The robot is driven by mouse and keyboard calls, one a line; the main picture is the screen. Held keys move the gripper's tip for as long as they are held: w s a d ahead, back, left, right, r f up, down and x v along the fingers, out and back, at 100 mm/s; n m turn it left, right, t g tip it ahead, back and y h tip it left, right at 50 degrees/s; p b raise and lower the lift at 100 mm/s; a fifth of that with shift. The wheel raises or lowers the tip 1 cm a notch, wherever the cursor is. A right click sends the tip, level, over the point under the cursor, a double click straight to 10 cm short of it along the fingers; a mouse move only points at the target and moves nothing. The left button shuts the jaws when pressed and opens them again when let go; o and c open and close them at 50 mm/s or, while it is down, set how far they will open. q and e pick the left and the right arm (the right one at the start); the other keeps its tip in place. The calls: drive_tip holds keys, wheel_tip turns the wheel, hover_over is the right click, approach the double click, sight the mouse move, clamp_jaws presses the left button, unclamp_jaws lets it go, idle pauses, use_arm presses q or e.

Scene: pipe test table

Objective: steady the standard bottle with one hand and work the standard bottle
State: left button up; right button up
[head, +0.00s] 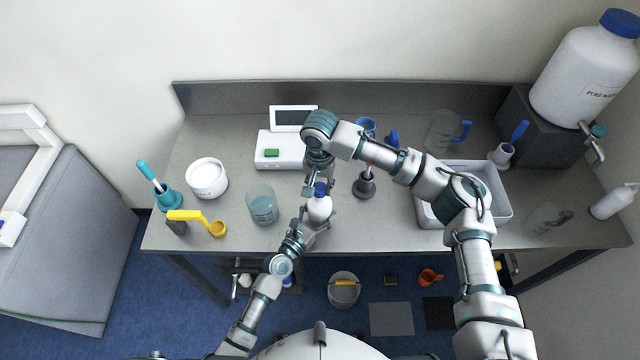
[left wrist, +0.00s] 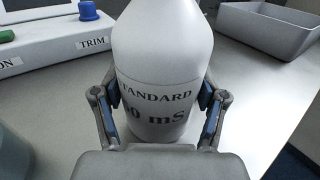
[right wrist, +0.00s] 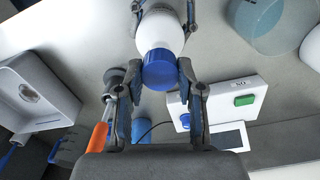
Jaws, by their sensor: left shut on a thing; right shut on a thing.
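The standard bottle (head: 319,209), white with a blue cap (head: 320,189), stands upright near the table's front edge. My left gripper (head: 317,221) is shut on its body from the front. In the left wrist view the bottle (left wrist: 160,50) sits between the left gripper's blue pads (left wrist: 159,96), its label partly readable. My right gripper (head: 318,184) comes from above and behind. In the right wrist view its fingers (right wrist: 158,88) are shut on the blue cap (right wrist: 159,69), with the white bottle (right wrist: 160,30) beyond.
A clear beaker (head: 262,205) stands close left of the bottle. A white instrument (head: 279,150) with a green button is behind it. A dark stand (head: 364,187) with an orange-handled tool is close right. A grey tray (head: 430,207) lies farther right, partly behind my right arm.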

drive_tip(key=shift+f, duration=1.2)
idle(1.9)
drive_tip(key=o, duration=0.6)
clamp_jaws()
drive_tip(key=m, duration=0.4)
drive_tip(key=shift+m, duration=0.3)
drive_tip(key=m, duration=0.4)
drive_tip(key=shift+m, duration=0.3)
drive_tip(key=m, duration=0.4)
drive_tip(key=shift+m, duration=0.3)
